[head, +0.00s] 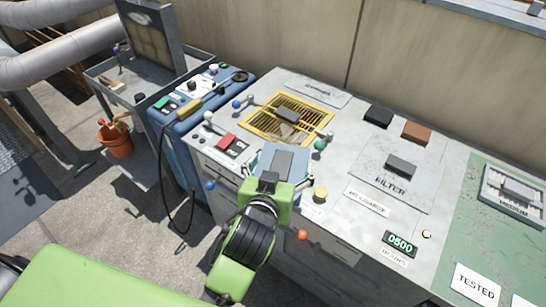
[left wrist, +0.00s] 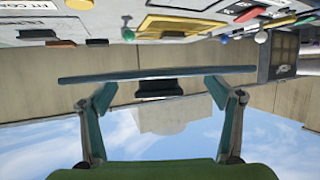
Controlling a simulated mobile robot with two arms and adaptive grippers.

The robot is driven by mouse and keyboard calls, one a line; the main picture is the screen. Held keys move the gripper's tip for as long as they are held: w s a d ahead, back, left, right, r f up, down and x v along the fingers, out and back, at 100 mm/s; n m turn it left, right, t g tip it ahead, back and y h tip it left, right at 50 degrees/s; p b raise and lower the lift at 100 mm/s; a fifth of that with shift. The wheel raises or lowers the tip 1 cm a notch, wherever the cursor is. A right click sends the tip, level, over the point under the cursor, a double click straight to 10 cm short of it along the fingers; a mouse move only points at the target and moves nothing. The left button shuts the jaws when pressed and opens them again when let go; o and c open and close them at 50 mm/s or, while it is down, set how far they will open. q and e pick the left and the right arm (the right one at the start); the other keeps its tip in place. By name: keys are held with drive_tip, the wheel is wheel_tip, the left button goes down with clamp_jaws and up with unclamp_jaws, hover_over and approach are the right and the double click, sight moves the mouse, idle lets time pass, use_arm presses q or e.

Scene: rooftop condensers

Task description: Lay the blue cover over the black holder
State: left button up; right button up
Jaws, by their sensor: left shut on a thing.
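The blue cover (head: 299,161) is a flat light-blue panel with a grey block across its middle. My left gripper (head: 273,182) is shut on it and holds it at the bench's front edge, in front of the yellow frame. In the left wrist view the cover (left wrist: 80,79) shows edge-on between the fingers, with a dark block at its middle. A black block (head: 378,116) lies toward the back of the bench; a dark grey block (head: 401,166) lies on the FILTER patch. I cannot tell which is the black holder. My right gripper is out of view.
A yellow frame with a grille (head: 259,128) and a dark block lies on the bench. Knobbed levers, including a green knob (head: 320,145), stand around it. A brown block (head: 416,131) is beside the black one. A blue cart (head: 183,125) stands left.

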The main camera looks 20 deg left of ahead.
use_arm(q)
drive_tip(key=s+d, duration=0.1)
drive_tip(key=s+r, duration=0.1)
drive_tip(key=shift+s+d+r, duration=0.2)
drive_tip(key=shift+s+d, duration=0.1)
drive_tip(key=shift+d, duration=0.05)
wheel_tip(320, 180, down, 6)
drive_tip(key=a+m+h, duration=0.2)
drive_tip(key=m+g+h+p, duration=0.1)
drive_tip(key=m+g+h, duration=0.5)
drive_tip(key=m+h, duration=0.3)
approach(287, 168)
wheel_tip(287, 168, up, 3)
drive_tip(key=s+a, duration=0.2)
drive_tip(key=s, duration=0.1)
drive_tip(key=shift+w, duration=0.15)
drive_tip(key=shift+d+h, duration=0.1)
drive_tip(key=shift+h, duration=0.2)
